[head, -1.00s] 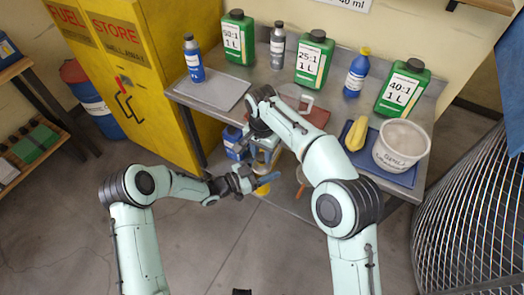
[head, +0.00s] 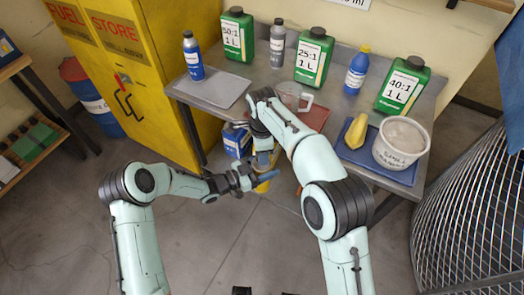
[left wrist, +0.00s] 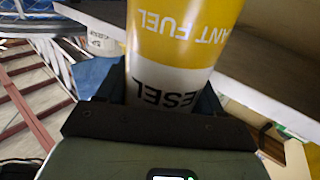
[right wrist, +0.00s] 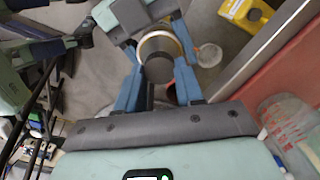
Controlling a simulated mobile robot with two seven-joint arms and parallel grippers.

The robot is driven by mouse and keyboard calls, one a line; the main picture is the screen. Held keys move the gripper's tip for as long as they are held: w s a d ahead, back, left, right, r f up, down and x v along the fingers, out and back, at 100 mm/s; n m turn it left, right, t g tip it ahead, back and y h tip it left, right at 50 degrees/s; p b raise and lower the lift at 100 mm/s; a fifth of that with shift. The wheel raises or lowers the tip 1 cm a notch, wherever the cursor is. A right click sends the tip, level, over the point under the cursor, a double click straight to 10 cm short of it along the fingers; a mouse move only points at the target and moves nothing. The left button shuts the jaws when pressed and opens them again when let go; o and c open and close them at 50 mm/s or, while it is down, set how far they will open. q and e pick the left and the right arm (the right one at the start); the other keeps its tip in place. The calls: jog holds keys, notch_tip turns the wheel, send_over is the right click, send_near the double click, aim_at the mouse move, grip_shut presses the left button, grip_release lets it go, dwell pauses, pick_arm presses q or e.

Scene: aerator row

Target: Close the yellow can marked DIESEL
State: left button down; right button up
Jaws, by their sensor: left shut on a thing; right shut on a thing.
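The yellow can (left wrist: 185,25) marked DIESEL on a white band fills the left wrist view, its lettering upside down there. My left gripper (left wrist: 160,92) is shut around its side. In the head view, my left gripper (head: 246,181) is below the bench front, and a bit of yellow (head: 264,186) shows beside it. My right gripper (right wrist: 157,75) is shut on a grey round cap (right wrist: 157,68), seen from above over the can's top (right wrist: 160,42). Whether the cap is seated cannot be told. My right forearm hides much of this in the head view.
The bench (head: 262,84) bears green jugs (head: 237,36), bottles, a clear jug (head: 294,97), a blue tray (head: 350,154) and a white tub (head: 400,143). A blue box (head: 236,141) sits below it. Another yellow container (right wrist: 237,12) is near. A yellow cabinet (head: 150,75) stands left.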

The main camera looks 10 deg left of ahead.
jog(key=m, duration=0.7)
jog(key=shift+m, duration=0.4)
jog(key=m, duration=0.4)
jog(key=shift+s, duration=0.1)
jog(key=m, duration=0.4)
jog(key=shift+a, duration=0.1)
jog(key=o, duration=1.1)
jog(key=shift+r, duration=2.25)
